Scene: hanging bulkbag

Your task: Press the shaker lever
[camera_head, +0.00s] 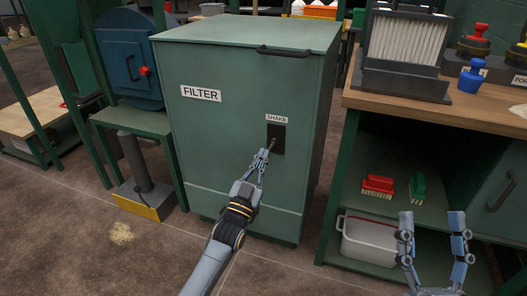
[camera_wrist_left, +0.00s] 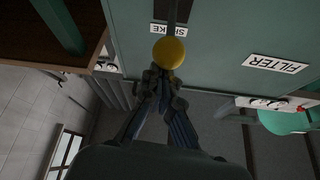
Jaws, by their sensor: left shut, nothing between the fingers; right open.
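The green filter cabinet (camera_head: 235,110) carries a FILTER label and a SHAKE label (camera_head: 277,119). Below the SHAKE label is a dark plate (camera_head: 279,140) with the shaker lever (camera_head: 272,145) sticking out. In the left wrist view the lever ends in a round yellow knob (camera_wrist_left: 169,52), under the upside-down SHAKE label. My left gripper (camera_head: 262,158) is shut and empty, with its fingertips (camera_wrist_left: 163,75) right at the knob; I cannot tell whether they touch it. In the head view the gripper hides the knob. My right gripper (camera_head: 433,220) is open and empty at the lower right.
A wooden workbench (camera_head: 440,108) stands to the right, holding a pleated filter (camera_head: 407,40). On its shelf are a red brush (camera_head: 378,186) and a green brush (camera_head: 418,188); a white bin (camera_head: 370,238) is below. A blue drum (camera_head: 130,60) stands left.

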